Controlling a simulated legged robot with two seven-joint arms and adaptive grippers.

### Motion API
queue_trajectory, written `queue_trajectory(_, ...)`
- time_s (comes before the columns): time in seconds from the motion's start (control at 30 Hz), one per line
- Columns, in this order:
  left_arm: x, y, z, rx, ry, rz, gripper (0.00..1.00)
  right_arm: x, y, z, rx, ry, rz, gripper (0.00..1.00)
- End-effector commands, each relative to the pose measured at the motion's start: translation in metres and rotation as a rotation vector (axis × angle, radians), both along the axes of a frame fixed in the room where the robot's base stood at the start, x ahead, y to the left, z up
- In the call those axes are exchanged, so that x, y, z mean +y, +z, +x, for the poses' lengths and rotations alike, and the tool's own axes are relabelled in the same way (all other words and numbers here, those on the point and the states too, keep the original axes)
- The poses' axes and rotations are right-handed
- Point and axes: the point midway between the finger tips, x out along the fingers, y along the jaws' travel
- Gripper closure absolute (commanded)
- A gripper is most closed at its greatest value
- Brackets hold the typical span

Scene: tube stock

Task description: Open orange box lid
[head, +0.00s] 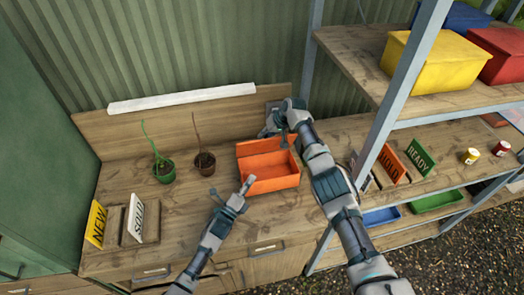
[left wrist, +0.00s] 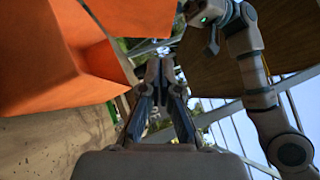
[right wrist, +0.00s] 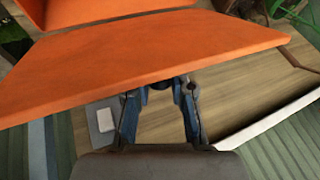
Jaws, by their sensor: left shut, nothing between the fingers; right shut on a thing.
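The orange box (head: 272,184) stands on the wooden workbench with its lid (head: 262,145) raised at the back and its empty inside showing. My right gripper (head: 270,131) is behind the lid. In the right wrist view its fingers (right wrist: 160,88) are shut on the edge of the lid (right wrist: 150,58), which partly hides the tips. My left gripper (head: 247,184) is shut and empty at the box's front left corner. In the left wrist view its fingertips (left wrist: 160,68) are together beside the orange box (left wrist: 50,55); whether they touch it I cannot tell.
Two potted plants (head: 163,170) stand left of the box. NEW (head: 97,223) and SOLD (head: 136,217) signs stand at the bench's left end. A metal shelf post (head: 388,110) rises at the right, with a yellow box (head: 432,62) above. Bench between plants and box is clear.

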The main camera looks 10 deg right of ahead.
Motion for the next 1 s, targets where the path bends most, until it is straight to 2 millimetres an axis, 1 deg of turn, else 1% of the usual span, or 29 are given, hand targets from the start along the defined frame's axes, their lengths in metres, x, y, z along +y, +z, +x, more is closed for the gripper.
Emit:
queue_trajectory(0.03,-0.004,0.002,0.004,-0.002,0.0,0.001,1.0,-0.002,-0.007,-0.002,0.012,-0.001,-0.005,1.0)
queue_trajectory(0.17,-0.019,0.009,0.018,-0.004,-0.001,0.0,1.0,-0.002,-0.007,-0.002,0.013,-0.002,-0.005,1.0)
queue_trajectory(0.4,-0.055,0.023,0.054,-0.001,-0.002,0.0,1.0,-0.002,-0.007,-0.002,0.012,-0.002,-0.005,1.0)
queue_trajectory(0.5,-0.067,0.028,0.066,-0.002,-0.003,-0.001,1.0,-0.002,-0.007,-0.002,0.012,-0.001,-0.005,1.0)
queue_trajectory(0.6,-0.065,0.034,0.081,-0.003,-0.001,0.001,1.0,-0.002,-0.007,-0.002,0.012,-0.002,-0.005,1.0)
queue_trajectory(0.7,-0.064,0.037,0.091,-0.001,-0.002,0.0,1.0,-0.003,-0.007,-0.002,0.012,-0.003,-0.006,1.0)
queue_trajectory(0.83,-0.064,0.04,0.098,0.0,-0.002,-0.001,1.0,-0.003,-0.007,-0.002,0.012,-0.003,-0.006,1.0)
queue_trajectory(1.0,-0.064,0.042,0.101,-0.002,-0.003,-0.002,1.0,-0.003,-0.007,-0.002,0.012,-0.003,-0.006,1.0)
